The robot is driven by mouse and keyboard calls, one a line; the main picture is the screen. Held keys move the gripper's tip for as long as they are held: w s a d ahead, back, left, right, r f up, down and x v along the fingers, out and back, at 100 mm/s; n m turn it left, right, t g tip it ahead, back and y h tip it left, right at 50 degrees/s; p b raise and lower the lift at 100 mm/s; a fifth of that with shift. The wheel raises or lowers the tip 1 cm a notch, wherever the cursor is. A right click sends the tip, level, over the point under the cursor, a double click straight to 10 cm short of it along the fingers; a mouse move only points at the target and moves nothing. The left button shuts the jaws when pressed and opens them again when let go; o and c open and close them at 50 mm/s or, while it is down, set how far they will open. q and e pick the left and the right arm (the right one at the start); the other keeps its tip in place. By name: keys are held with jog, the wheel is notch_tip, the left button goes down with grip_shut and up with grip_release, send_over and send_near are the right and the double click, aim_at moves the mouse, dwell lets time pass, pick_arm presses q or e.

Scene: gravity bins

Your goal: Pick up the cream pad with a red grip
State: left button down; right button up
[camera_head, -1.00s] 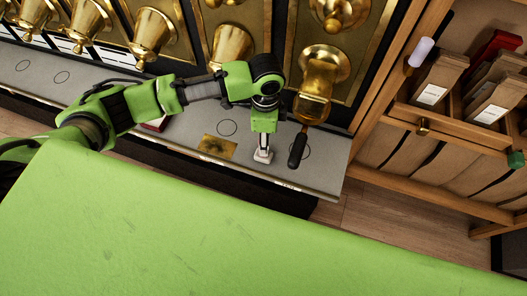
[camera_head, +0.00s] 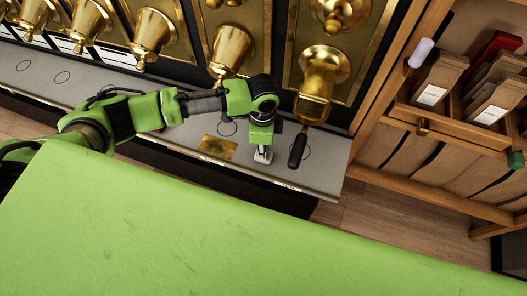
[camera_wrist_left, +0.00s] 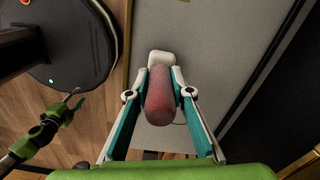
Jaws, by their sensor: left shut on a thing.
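The red grip (camera_wrist_left: 160,95) of the pad stands between my left gripper's fingers in the left wrist view. The cream pad (camera_wrist_left: 161,58) shows as a pale rounded edge beyond the fingertips, and the rest of it is hidden by the grip and fingers. My left gripper (camera_wrist_left: 161,88) is shut on the red grip. In the head view my left gripper (camera_head: 263,154) points down at the grey shelf, left of a black-handled scoop. My right gripper (camera_wrist_left: 73,98) seems to show small at the left of the left wrist view; its jaws are too small to read.
The grey shelf (camera_head: 318,172) runs below a row of brass dispensers (camera_head: 230,50). The black-handled scoop (camera_head: 298,150) is close on the right. A brass plate (camera_head: 218,147) lies to the left. The green surface (camera_head: 200,225) fills the foreground; wooden compartments (camera_head: 432,125) stand at right.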

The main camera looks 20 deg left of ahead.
pick_arm(q)
jog(key=shift+r, duration=0.1)
jog(key=shift+r, duration=0.45)
notch_tip(320, 180, up, 2)
jog(key=shift+r, duration=0.25)
jog(key=s+a+r, duration=0.1)
jog(key=s+r, duration=0.8)
jog(key=s, duration=0.5)
jog(key=shift+r+p, duration=0.25)
jog(key=shift+p, duration=0.1)
jog(key=shift+w, duration=0.1)
jog(key=w+a+r+n, duration=0.2)
jog(key=w+r+n, duration=0.1)
jog(key=r+n, duration=0.3)
jog(key=w+a+r+n, duration=0.2)
jog(key=r+n, duration=0.4)
jog(key=n, duration=0.3)
jog(key=shift+w+a, duration=0.3)
jog(key=shift+w, duration=0.1)
